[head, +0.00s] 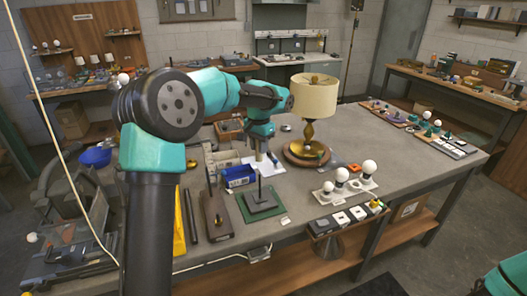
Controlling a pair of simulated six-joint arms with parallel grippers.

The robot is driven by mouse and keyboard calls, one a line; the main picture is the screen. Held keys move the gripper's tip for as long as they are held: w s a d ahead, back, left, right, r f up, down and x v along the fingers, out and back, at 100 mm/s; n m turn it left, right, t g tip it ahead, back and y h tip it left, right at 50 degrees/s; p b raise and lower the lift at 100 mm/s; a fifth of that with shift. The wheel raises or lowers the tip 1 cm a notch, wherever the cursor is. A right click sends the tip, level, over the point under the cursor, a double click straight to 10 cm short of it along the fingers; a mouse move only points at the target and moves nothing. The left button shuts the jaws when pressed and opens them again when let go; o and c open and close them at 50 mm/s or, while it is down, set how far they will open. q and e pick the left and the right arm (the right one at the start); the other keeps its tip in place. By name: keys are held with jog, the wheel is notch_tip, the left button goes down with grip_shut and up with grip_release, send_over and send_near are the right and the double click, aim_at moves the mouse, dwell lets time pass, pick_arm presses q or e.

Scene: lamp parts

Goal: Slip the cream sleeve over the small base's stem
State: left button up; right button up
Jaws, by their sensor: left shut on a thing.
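The small base (260,203) is a dark square plate on a green mat, with a thin dark upright stem (259,182). My left gripper (260,150) points down above the stem's top, shut on a small pale piece that looks like the cream sleeve (259,157). The fingers partly hide the sleeve. It appears roughly in line with the stem; whether its lower end touches or surrounds the stem's tip is too small to tell. My right gripper is out of view; only a teal piece of my right arm shows at the lower right corner.
A lamp with a cream shade (314,99) stands on a round wooden base behind and right. A blue bin (239,177) is left of the stem. White bulbs (341,174) on a strip stand at right.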

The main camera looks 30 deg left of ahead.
pick_arm(q)
jog(key=shift+f, duration=0.1)
send_over(260, 176)
jog(key=shift+w+a+f, duration=0.1)
jog(key=shift+f, duration=1.15)
jog(key=shift+w+a+f, duration=0.1)
jog(key=shift+f, duration=1.1)
jog(key=shift+f, duration=2)
jog(key=shift+f, duration=0.15)
jog(key=shift+f, duration=1.85)
jog(key=shift+f, duration=1.5)
